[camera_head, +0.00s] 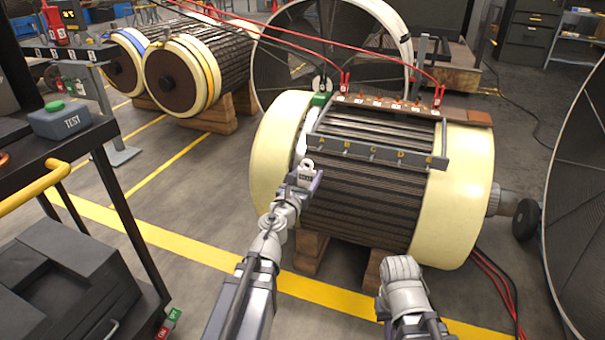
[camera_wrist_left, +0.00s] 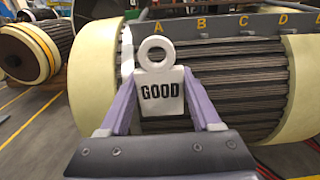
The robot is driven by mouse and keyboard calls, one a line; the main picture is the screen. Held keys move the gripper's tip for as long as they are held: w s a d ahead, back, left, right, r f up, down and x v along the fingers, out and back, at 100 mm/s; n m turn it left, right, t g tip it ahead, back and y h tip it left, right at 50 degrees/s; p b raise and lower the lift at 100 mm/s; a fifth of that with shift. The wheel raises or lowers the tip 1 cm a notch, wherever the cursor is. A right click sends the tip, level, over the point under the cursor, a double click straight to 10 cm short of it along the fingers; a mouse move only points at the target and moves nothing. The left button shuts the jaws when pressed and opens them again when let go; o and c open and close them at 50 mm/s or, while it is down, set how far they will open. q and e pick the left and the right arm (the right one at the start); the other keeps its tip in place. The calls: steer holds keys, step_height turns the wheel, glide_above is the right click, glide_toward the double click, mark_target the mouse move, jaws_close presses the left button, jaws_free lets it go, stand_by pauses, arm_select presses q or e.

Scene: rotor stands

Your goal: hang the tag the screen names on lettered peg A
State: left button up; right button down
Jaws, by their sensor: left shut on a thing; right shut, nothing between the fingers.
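A grey rail (camera_head: 375,153) with yellow letters A to E runs across the front of the ribbed rotor. My left gripper (camera_head: 306,181) is shut on a white tag (camera_wrist_left: 160,92) reading GOOD, ring upward. The tag also shows in the head view (camera_head: 306,171), below the rail's left end and apart from it. My right gripper (camera_head: 401,268) is shut and empty, low in front of the rotor.
The large rotor (camera_head: 350,205) with cream end rings rests on wooden blocks. A cart (camera_head: 60,150) with a grey TEST box (camera_head: 62,120) stands left. A dark display (camera_head: 82,17) with yellow digits is at the back left; I cannot read it. Red cables (camera_head: 300,40) run above the rotor.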

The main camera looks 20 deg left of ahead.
arm_select(q)
steer(key=shift+w+f, duration=0.1)
steer(key=shift+w, duration=0.1)
stand_by(0.3)
steer(key=w, duration=1.1)
steer(key=shift+w+d+f+b, duration=0.15)
steer(key=shift+d+f+b, duration=0.1)
steer(key=shift+f+b, duration=0.2)
stand_by(1.0)
steer(key=shift+f, duration=0.15)
stand_by(0.8)
steer(key=o, duration=1.1)
